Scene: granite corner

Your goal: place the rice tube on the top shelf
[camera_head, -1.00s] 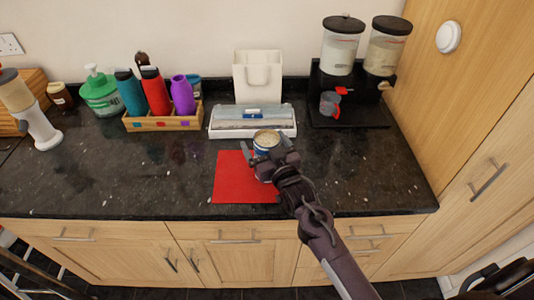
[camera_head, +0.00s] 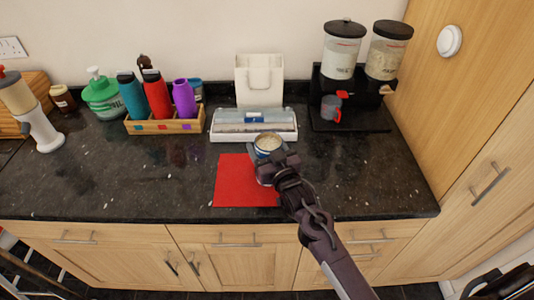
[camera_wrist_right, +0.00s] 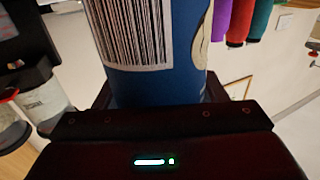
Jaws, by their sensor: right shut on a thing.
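The rice tube (camera_head: 267,143) is a blue can with a pale top, standing upright over the upper right part of the red mat (camera_head: 232,182). My right gripper (camera_head: 266,158) is shut on it from the front right. In the right wrist view the tube (camera_wrist_right: 160,85) fills the middle, blue with a barcode label, between the dark fingers. I cannot tell whether its base touches the mat. No shelf shows clearly in these views. My left gripper is not in view.
Behind the tube are a white tray box (camera_head: 253,134) and a cream bag-shaped holder (camera_head: 259,78). A bottle caddy (camera_head: 165,126) stands left, and two dispensers on a black stand (camera_head: 352,117) stand right. The counter right of the mat is clear.

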